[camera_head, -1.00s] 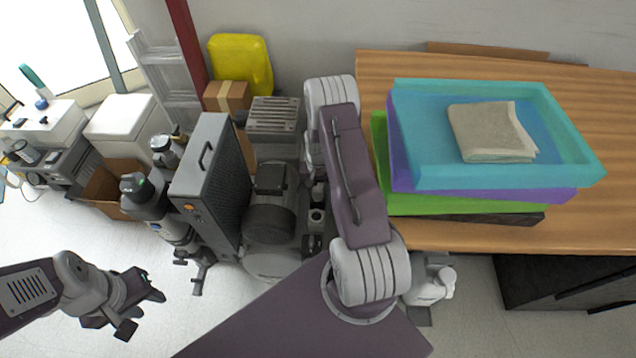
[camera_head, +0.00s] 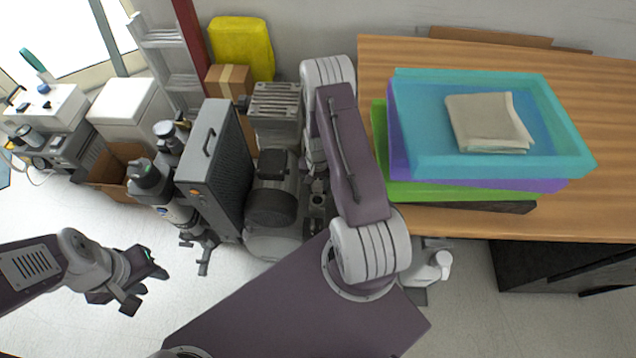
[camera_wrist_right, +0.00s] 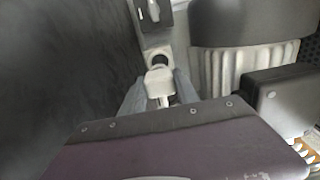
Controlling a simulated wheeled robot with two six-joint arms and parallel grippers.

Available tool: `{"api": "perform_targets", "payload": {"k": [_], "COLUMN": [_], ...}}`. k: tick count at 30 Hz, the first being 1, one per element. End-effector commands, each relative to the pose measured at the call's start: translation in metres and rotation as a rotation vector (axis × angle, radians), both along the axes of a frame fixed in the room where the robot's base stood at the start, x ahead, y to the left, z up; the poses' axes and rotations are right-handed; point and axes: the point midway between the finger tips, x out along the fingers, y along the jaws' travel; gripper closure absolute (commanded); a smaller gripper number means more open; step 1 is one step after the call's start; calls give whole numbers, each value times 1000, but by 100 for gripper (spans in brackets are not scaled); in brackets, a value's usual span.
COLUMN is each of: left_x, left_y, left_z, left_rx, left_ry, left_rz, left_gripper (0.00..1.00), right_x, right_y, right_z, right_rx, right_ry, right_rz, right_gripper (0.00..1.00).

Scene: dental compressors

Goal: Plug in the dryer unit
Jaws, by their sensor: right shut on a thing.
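The dryer unit is probably the tall dark grey box with a handle and a perforated side (camera_head: 212,160), left of the compressor motor (camera_head: 272,200) in the head view. In the right wrist view, my right gripper (camera_wrist_right: 160,92) is shut on a white plug (camera_wrist_right: 160,80). The plug's front end points at a dark round socket (camera_wrist_right: 160,62) on a grey housing (camera_wrist_right: 155,30). The two are very close; I cannot tell whether the plug is in the socket. In the head view my right arm hides the right gripper. My left gripper (camera_head: 143,282) is open and empty above the floor.
A wooden table (camera_head: 590,200) at the right bears stacked trays, the top one teal (camera_head: 575,150) with a folded cloth (camera_head: 488,122). The floor at lower left is clear.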

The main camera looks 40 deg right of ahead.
Motion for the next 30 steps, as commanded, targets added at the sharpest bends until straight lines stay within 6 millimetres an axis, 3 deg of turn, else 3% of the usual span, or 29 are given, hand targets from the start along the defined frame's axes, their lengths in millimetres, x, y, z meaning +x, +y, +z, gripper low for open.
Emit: {"api": "perform_targets", "payload": {"k": [5, 16, 30], "left_x": [0, 0, 0], "left_y": [0, 0, 0], "left_z": [-10, -47, -47], "left_rx": [0, 0, 0], "left_ry": [0, 0, 0], "left_rz": [0, 0, 0], "left_gripper": [64, 64, 64], "right_x": [0, 0, 0], "right_y": [0, 0, 0], "right_z": [-10, -52, -54], "right_rx": [0, -1, -1], "right_ry": [0, -2, -1], "right_rz": [0, 0, 0], "right_gripper": [100, 100, 100]}}
